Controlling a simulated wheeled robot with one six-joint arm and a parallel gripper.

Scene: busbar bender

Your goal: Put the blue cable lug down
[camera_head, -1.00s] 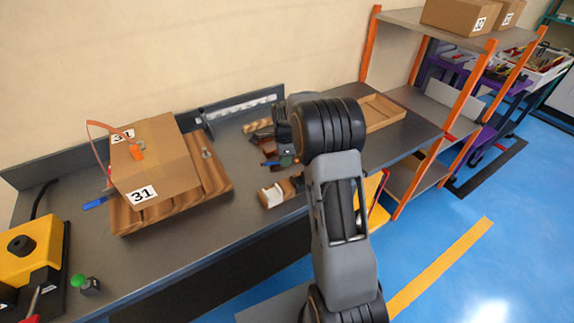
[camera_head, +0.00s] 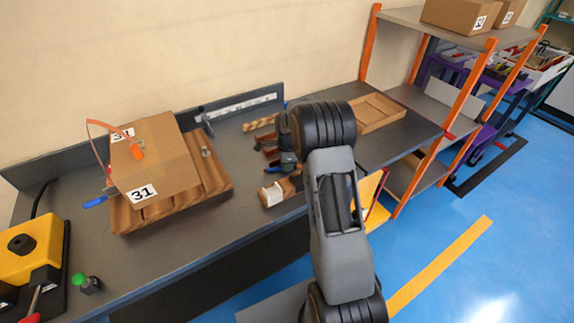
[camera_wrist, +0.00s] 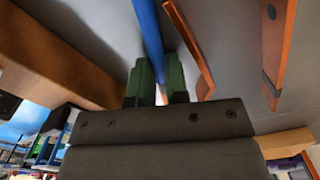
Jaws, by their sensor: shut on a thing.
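The blue cable lug (camera_wrist: 150,35) shows in the wrist view as a long blue piece running from between my fingers to the top edge. My gripper (camera_wrist: 158,88) is shut on it with two green fingertips, one on each side. In the head view my gripper (camera_head: 289,160) is low over the middle of the grey workbench (camera_head: 240,160), partly hidden behind my arm. A small blue bit shows beside it there. I cannot tell whether the lug touches the bench.
Brown pieces and a wooden block with a white patch (camera_head: 272,194) lie close to my gripper. A shallow wooden tray (camera_head: 375,113) is at right. A cardboard box (camera_head: 155,165) on a slatted wooden board stands left. Bare bench lies between board and gripper.

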